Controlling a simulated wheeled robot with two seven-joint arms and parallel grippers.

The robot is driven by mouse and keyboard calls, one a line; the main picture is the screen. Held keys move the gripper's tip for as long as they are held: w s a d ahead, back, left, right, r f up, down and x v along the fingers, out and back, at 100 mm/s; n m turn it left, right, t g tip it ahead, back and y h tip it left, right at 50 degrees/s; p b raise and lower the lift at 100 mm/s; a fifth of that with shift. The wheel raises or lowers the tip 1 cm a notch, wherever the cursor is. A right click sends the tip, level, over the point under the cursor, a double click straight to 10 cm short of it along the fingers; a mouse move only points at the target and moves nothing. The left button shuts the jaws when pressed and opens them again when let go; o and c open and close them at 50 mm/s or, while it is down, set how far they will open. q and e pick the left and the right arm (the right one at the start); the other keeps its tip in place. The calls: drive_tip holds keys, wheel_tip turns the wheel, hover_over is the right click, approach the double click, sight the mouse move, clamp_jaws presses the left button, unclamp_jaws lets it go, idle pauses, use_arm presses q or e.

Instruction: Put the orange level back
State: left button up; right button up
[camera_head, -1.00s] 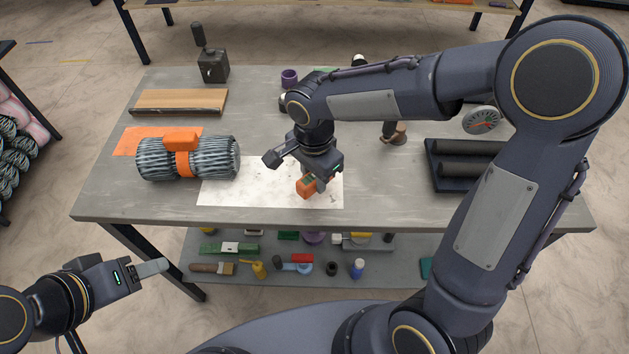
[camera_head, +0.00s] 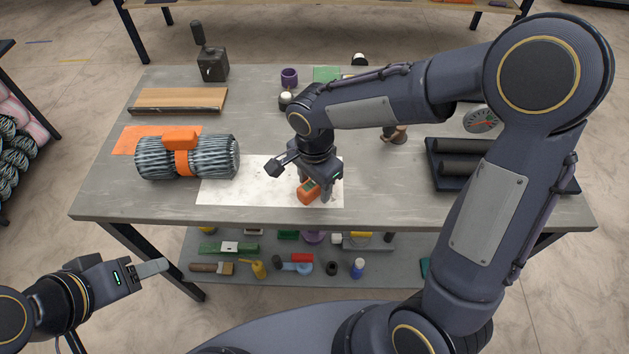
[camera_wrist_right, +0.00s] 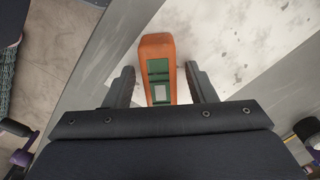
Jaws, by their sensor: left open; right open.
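The orange level (camera_head: 307,193), a small orange block with a green face, is on or just above the white sheet (camera_head: 243,184) near the table's front edge. In the right wrist view the level (camera_wrist_right: 157,55) lies between the two fingers of my right gripper (camera_wrist_right: 160,88), with a gap on each side. That gripper (camera_head: 314,194) points down over the level, open. My left gripper (camera_head: 150,268) is open and empty, low at the left, in front of the table and away from the level.
A wire mesh roll with an orange strap (camera_head: 215,158) lies left of the sheet, beside an orange mat (camera_head: 130,140). A wooden board (camera_head: 180,100) and a dark block with a handle (camera_head: 212,66) stand behind. A dark tray with rollers (camera_head: 450,180) is at right. A lower shelf holds several tools.

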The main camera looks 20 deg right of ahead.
wheel_tip(320, 180, up, 12)
drive_tip(key=s+d+n+t+y, duration=0.2)
drive_tip(key=s+d+n, duration=0.2)
drive_tip(key=s, duration=0.4)
drive_tip(key=s+d+f+n+t+y, duration=0.1)
drive_tip(key=s+d+n+t, duration=0.2)
drive_tip(key=s+d+n, duration=0.2)
drive_tip(key=shift+s+d+f+n+t+y+p, duration=0.15)
drive_tip(key=shift+s+d+n+t+y+p, duration=0.25)
drive_tip(key=shift+s+n, duration=0.75)
drive_tip(key=shift+s+a+m, duration=0.1)
drive_tip(key=shift+s+m, duration=0.25)
